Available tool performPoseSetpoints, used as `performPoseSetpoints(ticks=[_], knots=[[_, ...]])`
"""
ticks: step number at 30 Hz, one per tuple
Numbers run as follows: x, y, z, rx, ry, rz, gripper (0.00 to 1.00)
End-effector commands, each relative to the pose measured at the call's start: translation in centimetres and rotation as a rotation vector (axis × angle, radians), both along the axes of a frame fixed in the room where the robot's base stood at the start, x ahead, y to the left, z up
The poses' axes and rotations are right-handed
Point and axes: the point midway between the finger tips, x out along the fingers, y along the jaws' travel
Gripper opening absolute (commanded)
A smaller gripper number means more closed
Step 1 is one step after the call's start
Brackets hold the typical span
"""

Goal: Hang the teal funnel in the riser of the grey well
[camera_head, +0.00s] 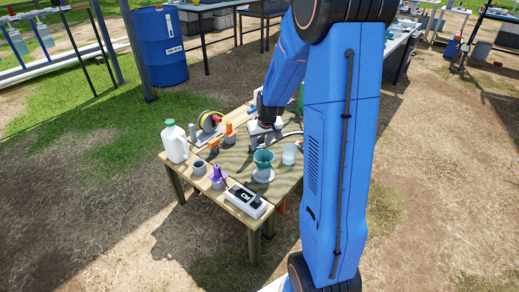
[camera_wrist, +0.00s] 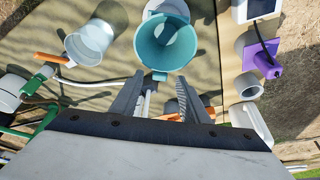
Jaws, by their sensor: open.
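The teal funnel (camera_head: 264,158) is upright, mouth up, on or just above a round whitish base (camera_head: 263,176) near the table's front right. In the wrist view the funnel (camera_wrist: 150,48) is just beyond my fingertips, with a white ring (camera_wrist: 167,7) partly behind it. My gripper (camera_wrist: 155,88) is open, its fingers apart and apparently not touching the funnel; in the head view it (camera_head: 264,140) is just behind it. A short grey open-topped pipe (camera_head: 199,168) stands at left; it also shows in the wrist view (camera_wrist: 248,87). Whether it is the grey well's riser I cannot tell.
A clear cup (camera_head: 289,154) is right of the teal funnel. A white jug (camera_head: 175,143), a meter (camera_head: 248,200), orange-topped items (camera_head: 228,129) and a reel (camera_head: 209,122) crowd the wooden table (camera_head: 222,217).

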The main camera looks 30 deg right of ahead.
Motion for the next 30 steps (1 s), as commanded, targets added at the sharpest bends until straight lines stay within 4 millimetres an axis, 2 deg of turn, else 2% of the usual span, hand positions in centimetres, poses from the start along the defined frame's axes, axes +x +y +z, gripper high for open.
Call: performPoseSetpoints(ticks=[9,15,21,30], knots=[[-1.8,0.3,5.1,-0.001,-0.003,0.000,0.41],[-2.7,0.5,7.5,-0.001,-0.002,0.000,0.41],[-3.2,0.5,8.6,-0.001,0.000,0.000,0.41],[-3.2,0.6,8.7,0.000,0.001,0.000,0.41]])
